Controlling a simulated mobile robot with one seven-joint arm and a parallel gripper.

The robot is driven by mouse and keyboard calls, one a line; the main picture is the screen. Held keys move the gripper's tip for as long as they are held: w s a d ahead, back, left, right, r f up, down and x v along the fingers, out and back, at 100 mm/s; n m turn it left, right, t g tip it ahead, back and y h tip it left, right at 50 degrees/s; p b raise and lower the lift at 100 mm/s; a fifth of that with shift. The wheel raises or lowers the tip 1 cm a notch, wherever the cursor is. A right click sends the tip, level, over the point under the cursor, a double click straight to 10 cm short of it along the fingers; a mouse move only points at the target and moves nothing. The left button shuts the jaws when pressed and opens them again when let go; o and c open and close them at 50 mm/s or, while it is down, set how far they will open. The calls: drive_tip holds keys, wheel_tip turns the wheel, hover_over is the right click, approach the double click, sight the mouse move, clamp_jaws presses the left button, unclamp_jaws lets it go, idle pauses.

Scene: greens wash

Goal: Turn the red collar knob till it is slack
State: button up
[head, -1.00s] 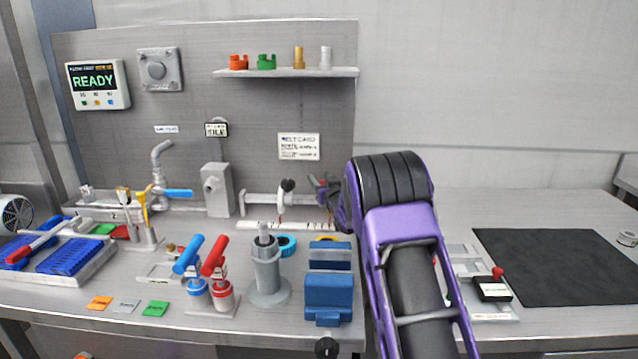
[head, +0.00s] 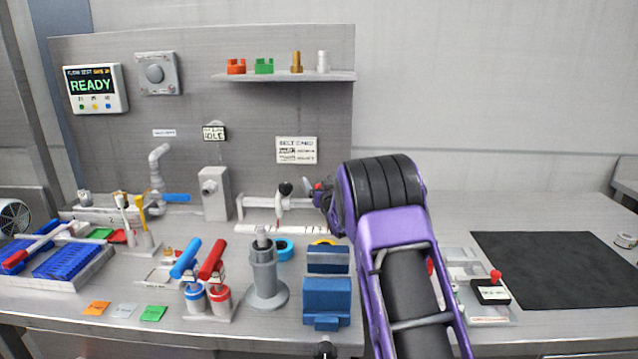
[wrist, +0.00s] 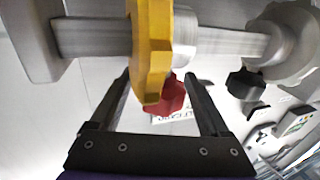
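The red collar knob (wrist: 172,97) shows in the wrist view, partly behind a yellow collar (wrist: 151,45) that sits around a silver rail (wrist: 90,36). My gripper (wrist: 160,82) is open, its two black fingers on either side of the red knob with gaps to both. No contact with the knob is visible. In the head view my gripper (head: 321,194) is at the right end of the rail (head: 258,203), small and partly covered by my purple arm. The yellow collar cannot be made out there.
A black knob (wrist: 247,85) on a grey fitting sits along the same rail. In the head view, blue blocks (head: 327,296), a grey post stand (head: 265,275) and red and blue handled canisters (head: 212,262) stand in front of the rail. A dark mat (head: 560,268) lies clear at right.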

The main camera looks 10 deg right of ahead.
drive_tip(key=shift+r, duration=0.1)
wheel_tip(320, 180, up, 10)
drive_tip(key=shift+f+p, duration=0.2)
drive_tip(key=shift+p, duration=0.4)
drive_tip(key=shift+r, duration=0.1)
